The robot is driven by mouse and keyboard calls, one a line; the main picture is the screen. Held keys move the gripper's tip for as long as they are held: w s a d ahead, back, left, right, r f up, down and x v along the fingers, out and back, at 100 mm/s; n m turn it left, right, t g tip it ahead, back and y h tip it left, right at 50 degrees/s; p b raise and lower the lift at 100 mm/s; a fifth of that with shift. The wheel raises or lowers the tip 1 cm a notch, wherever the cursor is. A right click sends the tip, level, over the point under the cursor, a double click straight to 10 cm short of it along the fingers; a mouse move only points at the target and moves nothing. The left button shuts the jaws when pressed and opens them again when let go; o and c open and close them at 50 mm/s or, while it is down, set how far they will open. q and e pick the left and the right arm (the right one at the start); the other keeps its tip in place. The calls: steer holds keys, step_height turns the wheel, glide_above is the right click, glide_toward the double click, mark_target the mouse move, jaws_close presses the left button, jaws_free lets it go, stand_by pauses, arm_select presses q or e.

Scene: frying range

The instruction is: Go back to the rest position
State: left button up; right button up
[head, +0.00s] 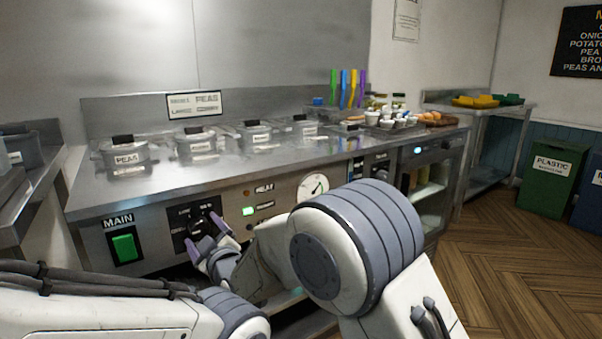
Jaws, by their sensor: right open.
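My right gripper (209,240) has purple-grey fingers that stand apart with nothing between them. It is in front of the control panel, close to the black knob (199,230); I cannot tell whether it touches it. My right arm comes in from the lower right and hides part of the panel. My left arm lies across the lower left, and its gripper cannot be made out.
The steel range (85,207) has several lidded pots sunk in its top. Its panel carries a green MAIN switch (123,247), a lit green lamp (248,211) and a dial (313,187). A green bin (552,175) stands at right. The wooden floor there is clear.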

steer(key=m, duration=1)
steer(key=shift+a, duration=0.1)
steer(key=shift+s, duration=0.1)
